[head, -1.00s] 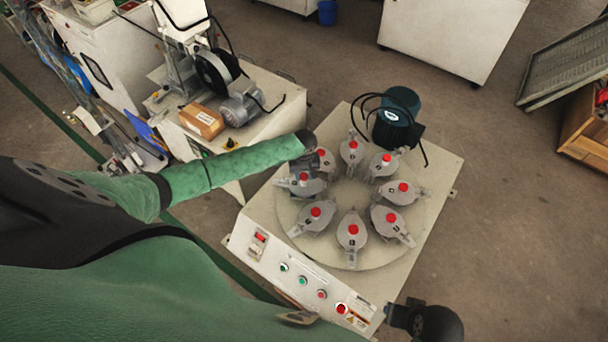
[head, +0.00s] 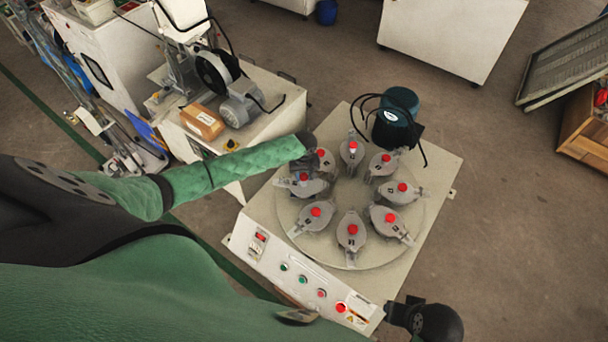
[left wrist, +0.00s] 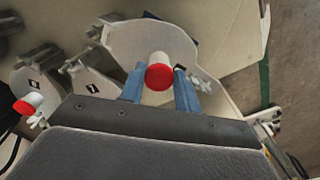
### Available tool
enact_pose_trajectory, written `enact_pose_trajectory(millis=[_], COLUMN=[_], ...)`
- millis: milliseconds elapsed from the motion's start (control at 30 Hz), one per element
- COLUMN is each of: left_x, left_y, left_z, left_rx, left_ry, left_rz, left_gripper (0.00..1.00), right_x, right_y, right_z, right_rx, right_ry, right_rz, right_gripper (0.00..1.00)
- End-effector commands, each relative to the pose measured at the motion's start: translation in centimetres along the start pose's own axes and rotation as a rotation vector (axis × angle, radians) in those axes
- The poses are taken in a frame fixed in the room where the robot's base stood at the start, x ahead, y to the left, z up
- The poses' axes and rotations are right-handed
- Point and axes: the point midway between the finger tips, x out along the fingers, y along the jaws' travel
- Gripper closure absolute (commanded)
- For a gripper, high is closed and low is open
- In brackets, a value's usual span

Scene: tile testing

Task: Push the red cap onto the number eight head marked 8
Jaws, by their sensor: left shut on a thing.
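A round turntable (head: 353,258) on a pale machine carries a ring of grey heads with red caps. Their number marks are too small to read surely in the head view. My left gripper (left wrist: 160,88) is at the ring's upper left. In the left wrist view its blue fingers are shut on a red cap (left wrist: 160,77), one on each side. A white stem shows behind this cap, over a grey head (left wrist: 150,42) whose number is hidden. A neighbouring head (left wrist: 93,87) is marked 1. My right arm's dark end (head: 430,320) is at the lower right; its fingers cannot be made out.
A control panel with a red button (head: 341,307) runs along the machine's front edge. A dark green motor (head: 397,118) with black cables stands behind the ring. A bench with a grinder-like machine (head: 215,75) and a cardboard box (head: 202,122) is at left.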

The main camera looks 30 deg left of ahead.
Motion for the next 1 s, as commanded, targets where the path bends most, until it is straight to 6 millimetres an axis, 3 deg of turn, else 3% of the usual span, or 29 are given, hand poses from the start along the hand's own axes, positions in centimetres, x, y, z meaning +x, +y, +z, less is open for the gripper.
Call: enact_pose_trajectory(millis=[1000], left_x=[0.76], left_y=[0.01], left_z=[-0.03], left_rx=[0.0], left_ry=[0.0], left_rz=[0.001], left_gripper=[0.89], right_x=[-0.5], right_y=[-0.08], right_z=[-0.13], right_rx=[0.0], right_ry=[0.0], right_rz=[0.0], right_gripper=[0.64])
